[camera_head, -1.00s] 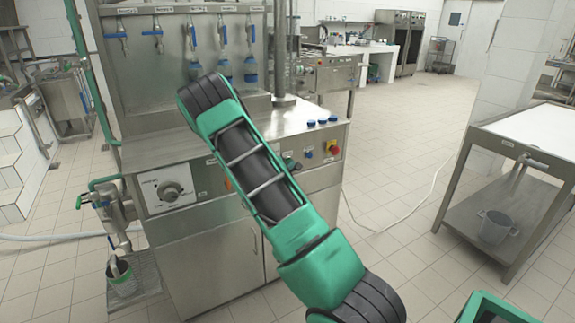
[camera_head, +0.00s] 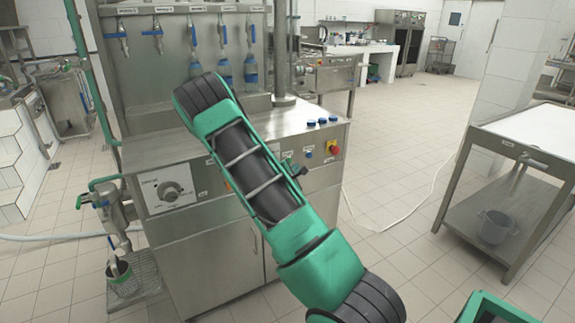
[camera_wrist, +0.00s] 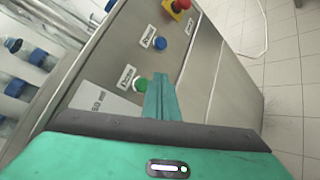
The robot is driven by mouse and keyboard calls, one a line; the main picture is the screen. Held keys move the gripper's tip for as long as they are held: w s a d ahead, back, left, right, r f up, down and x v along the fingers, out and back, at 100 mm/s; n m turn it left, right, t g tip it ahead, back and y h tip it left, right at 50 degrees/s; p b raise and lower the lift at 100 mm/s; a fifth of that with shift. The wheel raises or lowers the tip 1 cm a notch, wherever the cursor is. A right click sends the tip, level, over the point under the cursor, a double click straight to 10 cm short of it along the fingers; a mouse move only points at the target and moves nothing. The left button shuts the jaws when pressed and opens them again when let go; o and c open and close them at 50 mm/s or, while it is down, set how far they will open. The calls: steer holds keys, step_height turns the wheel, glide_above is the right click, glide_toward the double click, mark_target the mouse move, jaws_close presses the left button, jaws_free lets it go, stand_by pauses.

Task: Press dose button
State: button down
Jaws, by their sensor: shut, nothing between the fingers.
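The filler's front panel carries a green button (camera_wrist: 140,84) with a small label beside it. A blue button (camera_wrist: 160,43) with its own label sits farther along the panel and also shows in the head view (camera_head: 308,154). In the head view my arm hides much of that part of the panel.
A red-and-yellow stop knob (camera_wrist: 178,6) is beyond the blue button. A round dial (camera_head: 170,190) is at the panel's left. A cup (camera_head: 121,276) is at the spout on the lower left. A steel table (camera_head: 530,140) stands right, with open floor between.

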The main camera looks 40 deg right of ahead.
steer(key=s, duration=0.2)
steer(key=s+a, duration=0.1)
steer(key=s, duration=0.1)
stand_by(0.7)
steer(key=s+a+r+m+g+y, duration=0.1)
steer(key=s+r+m+g+y, duration=0.15)
steer(key=s+m, duration=0.4)
steer(key=s+a+r+m+g+y, duration=0.1)
steer(key=s+a+r+m+g, duration=0.1)
steer(key=s+m+g, duration=0.35)
steer(key=s+a+r+m+y, duration=0.2)
steer(key=s+a+r+y, duration=0.1)
steer(key=s+a, duration=0.4)
steer(key=s+a+r+m+y, duration=0.2)
steer(key=s+a+r+y, duration=0.1)
steer(key=s+a, duration=0.4)
steer(key=s+a+r+m+y, duration=0.3)
steer(key=s+a, duration=0.4)
steer(key=a, duration=0.4)
steer(key=shift+s+a+y, duration=0.3)
steer(key=shift+s+y, duration=0.05)
steer(key=shift+s, duration=0.05)
